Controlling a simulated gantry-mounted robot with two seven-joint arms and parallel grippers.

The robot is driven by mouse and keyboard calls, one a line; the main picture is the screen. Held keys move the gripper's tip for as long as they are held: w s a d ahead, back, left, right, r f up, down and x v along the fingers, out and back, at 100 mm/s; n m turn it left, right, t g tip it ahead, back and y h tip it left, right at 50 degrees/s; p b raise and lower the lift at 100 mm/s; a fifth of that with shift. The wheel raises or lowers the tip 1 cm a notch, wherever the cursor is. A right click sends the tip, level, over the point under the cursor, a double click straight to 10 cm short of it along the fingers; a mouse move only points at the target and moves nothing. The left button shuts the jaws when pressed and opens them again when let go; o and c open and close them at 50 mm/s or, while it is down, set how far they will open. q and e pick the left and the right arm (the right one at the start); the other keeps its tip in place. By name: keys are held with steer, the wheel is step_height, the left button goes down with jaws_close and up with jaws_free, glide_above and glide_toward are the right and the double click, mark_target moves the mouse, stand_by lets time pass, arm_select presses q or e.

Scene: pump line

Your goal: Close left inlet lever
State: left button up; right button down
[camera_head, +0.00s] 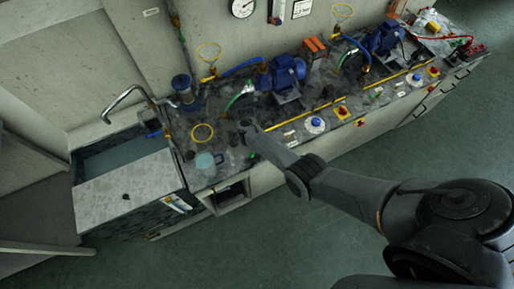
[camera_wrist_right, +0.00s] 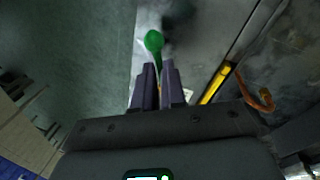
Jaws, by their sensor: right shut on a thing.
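My right gripper (camera_wrist_right: 159,72) shows in the right wrist view with its two dark fingers close together. A lever with a rounded green end (camera_wrist_right: 154,40) lies at the fingertips. The green end sticks out past the tips. In the head view my right gripper (camera_head: 246,126) is over the left part of the pump bench, below the left blue pump. The lever in its grip is hidden or too small to make out there. My left gripper is in neither view.
The bench (camera_head: 225,128) carries the left blue pump (camera_head: 287,72), another blue pump (camera_head: 386,38), yellow handwheels such as one near the sink (camera_head: 203,133), and several pipes. The sink (camera_head: 125,155) is at the left. Open floor (camera_head: 290,235) lies in front.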

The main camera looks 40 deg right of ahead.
steer(key=m, duration=0.2)
steer(key=w+m+b, duration=0.1)
steer(key=shift+d+m+y, duration=0.1)
steer(key=shift+m+y, duration=0.2)
steer(key=shift+m, duration=0.1)
steer(key=shift+w+m+b, duration=0.1)
steer(key=shift+m+b, duration=0.2)
steer(key=shift+m, duration=0.2)
steer(key=shift+d, duration=0.1)
steer(key=c, duration=1.2)
jaws_free()
steer(key=shift+w+r, duration=0.1)
steer(key=shift+r, duration=0.4)
step_height(320, 180, up, 10)
steer(key=w+p, duration=0.1)
steer(key=p, duration=0.2)
steer(key=shift+w+d+f+p, duration=0.2)
steer(key=shift+w+d+p, duration=0.15)
steer(key=shift+w, duration=0.05)
